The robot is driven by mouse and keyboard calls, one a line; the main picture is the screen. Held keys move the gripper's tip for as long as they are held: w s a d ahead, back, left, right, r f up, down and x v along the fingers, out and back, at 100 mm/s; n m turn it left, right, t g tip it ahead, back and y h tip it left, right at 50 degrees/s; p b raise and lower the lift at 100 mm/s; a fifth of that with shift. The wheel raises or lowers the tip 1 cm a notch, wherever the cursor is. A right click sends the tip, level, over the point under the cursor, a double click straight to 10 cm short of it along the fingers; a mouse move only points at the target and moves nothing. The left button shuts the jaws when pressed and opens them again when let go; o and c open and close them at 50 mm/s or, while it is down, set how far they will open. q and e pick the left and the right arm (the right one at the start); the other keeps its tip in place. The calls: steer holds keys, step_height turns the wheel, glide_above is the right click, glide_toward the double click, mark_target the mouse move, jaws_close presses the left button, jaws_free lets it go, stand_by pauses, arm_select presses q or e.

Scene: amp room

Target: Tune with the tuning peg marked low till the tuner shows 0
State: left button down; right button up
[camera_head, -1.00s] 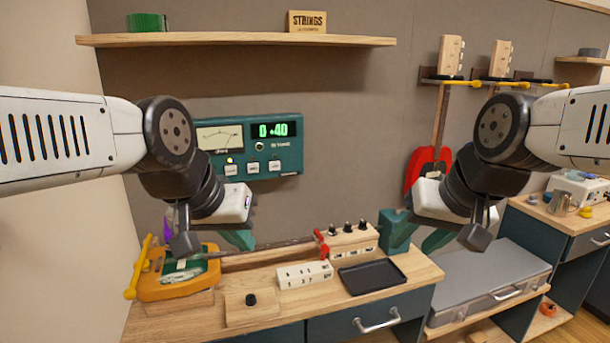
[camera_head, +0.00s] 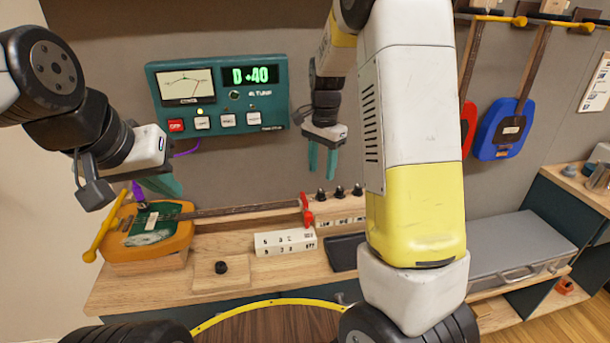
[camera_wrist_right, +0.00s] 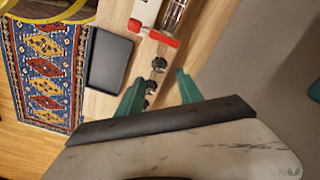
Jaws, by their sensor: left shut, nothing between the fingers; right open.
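The tuner (camera_head: 218,97) on the wall reads "D +40" in green on its display. Three black tuning pegs stand in a row on a wooden block; the leftmost one (camera_head: 320,194) is above the label that appears to read LOW. My right gripper (camera_head: 322,158) is open and empty, above the pegs. In the right wrist view its green fingers (camera_wrist_right: 160,91) spread around the line of pegs (camera_wrist_right: 159,64), with no visible grip on any. My left gripper (camera_head: 162,186) is shut and empty, above the orange instrument (camera_head: 178,240), near a purple piece (camera_head: 138,192).
A red clamp-like part (camera_head: 305,210) sits at the neck's end, close to the pegs. A white labelled block (camera_head: 285,243) and a black tray (camera_head: 343,252) are in front. My right arm covers the bench's right part. A grey case (camera_head: 515,250) stands further right.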

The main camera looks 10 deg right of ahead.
mark_target(320, 191)
step_height(320, 191, down, 7)
steer(key=shift+f, duration=0.15)
stand_by(0.4)
jaws_close()
